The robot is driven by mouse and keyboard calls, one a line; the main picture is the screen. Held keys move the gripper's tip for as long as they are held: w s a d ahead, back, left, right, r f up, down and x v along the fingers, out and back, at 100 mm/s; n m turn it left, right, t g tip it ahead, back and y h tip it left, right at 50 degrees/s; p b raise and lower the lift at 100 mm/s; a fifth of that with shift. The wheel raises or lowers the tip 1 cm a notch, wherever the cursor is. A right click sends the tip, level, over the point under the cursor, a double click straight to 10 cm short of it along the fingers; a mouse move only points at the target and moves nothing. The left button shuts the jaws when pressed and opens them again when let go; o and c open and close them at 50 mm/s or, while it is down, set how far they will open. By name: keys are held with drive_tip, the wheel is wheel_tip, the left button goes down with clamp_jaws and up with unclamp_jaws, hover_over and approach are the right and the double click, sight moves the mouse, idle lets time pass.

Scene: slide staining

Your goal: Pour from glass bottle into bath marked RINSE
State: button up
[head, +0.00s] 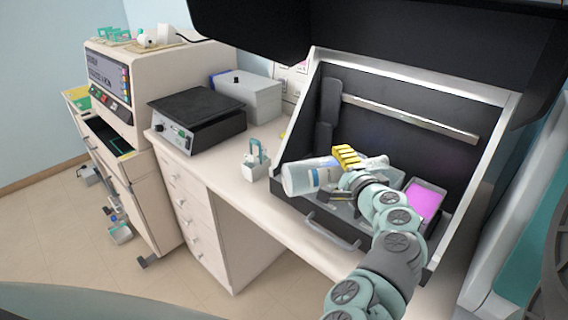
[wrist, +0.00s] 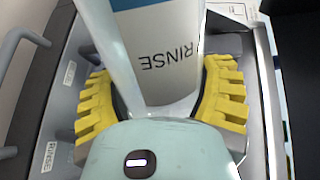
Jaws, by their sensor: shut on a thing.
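The glass bottle (head: 304,177) is clear with a white and blue label, and is tipped over nearly on its side above the tray area of the dark hood. In the wrist view the bottle (wrist: 155,45) has a label reading RINSE. My gripper (head: 346,166) is shut around the bottle; its yellow fingers (wrist: 160,78) sit on both sides of it. A grey bath (wrist: 62,110) with RINSE tags on its edge lies under the gripper. My gripper and the bottle hide most of this bath. I cannot tell whether liquid is flowing.
A bath with magenta liquid (head: 425,201) stands to the right in the hood (head: 400,85). The hood's front handle (head: 332,232) is at the near edge. A small white holder with a teal handle (head: 256,165) and a black-topped hotplate (head: 197,110) stand left on the bench.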

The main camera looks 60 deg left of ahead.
drive_tip(key=shift+s+a, duration=0.1)
drive_tip(key=shift+s, duration=0.1)
wheel_tip(320, 180, up, 2)
drive_tip(key=shift+n+p, duration=0.5)
drive_tip(key=shift+p, duration=0.4)
drive_tip(key=shift+r+n+t+p, duration=0.55)
drive_tip(key=shift+r+p, duration=0.85)
drive_tip(key=shift+r, duration=0.55)
drive_tip(key=shift+w+r+n+t, duration=0.2)
drive_tip(key=shift+r+n, duration=0.55)
drive_tip(key=shift+n, duration=0.05)
drive_tip(key=shift+w+r+n+t, duration=0.15)
drive_tip(key=shift+w+r+n, duration=0.05)
drive_tip(key=shift+r+n, duration=0.55)
